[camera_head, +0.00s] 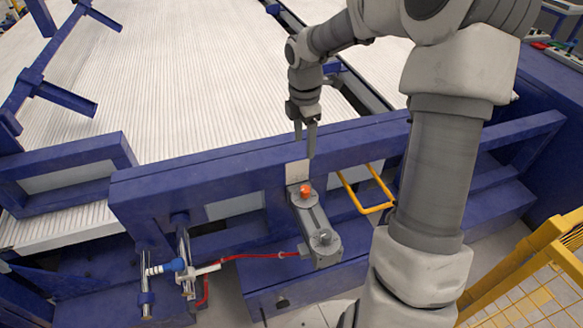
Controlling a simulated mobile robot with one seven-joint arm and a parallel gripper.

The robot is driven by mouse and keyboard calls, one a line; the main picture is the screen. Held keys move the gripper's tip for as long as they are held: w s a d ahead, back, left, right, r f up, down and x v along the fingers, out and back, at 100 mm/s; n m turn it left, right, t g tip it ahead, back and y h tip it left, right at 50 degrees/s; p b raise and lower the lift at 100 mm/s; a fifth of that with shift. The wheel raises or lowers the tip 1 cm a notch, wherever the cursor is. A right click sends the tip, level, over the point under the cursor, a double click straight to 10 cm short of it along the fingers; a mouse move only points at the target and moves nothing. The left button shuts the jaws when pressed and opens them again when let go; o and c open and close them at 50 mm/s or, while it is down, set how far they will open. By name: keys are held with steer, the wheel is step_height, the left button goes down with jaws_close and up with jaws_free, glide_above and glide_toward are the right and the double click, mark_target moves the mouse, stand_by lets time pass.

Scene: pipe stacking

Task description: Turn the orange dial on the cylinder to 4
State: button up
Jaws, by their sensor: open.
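The orange dial (306,191) sits on the upper end of a grey cylinder unit (313,222) fixed to the blue frame. Its markings are too small to read. A clear dome or knob (323,237) is at the unit's lower end. My gripper (305,143) points down above the blue beam, just behind and above the dial. Its two fingers are apart and empty, and it does not touch the dial.
The blue beam (220,170) runs behind the dial. A yellow handle (366,189) sticks out to the right of the unit. A red hose (250,256) runs left to a blue and white valve (178,266). A yellow fence (530,280) stands at the lower right.

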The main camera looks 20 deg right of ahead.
mark_target(305, 189)
steer(key=shift+n, duration=0.9)
steer(key=f, duration=0.6)
steer(key=d+f+b, duration=0.1)
steer(key=f, duration=0.5)
steer(key=w+f+b, duration=0.1)
steer(key=f, duration=0.6)
steer(key=shift+d+f, duration=0.1)
steer(key=shift+d, duration=0.05)
jaws_close()
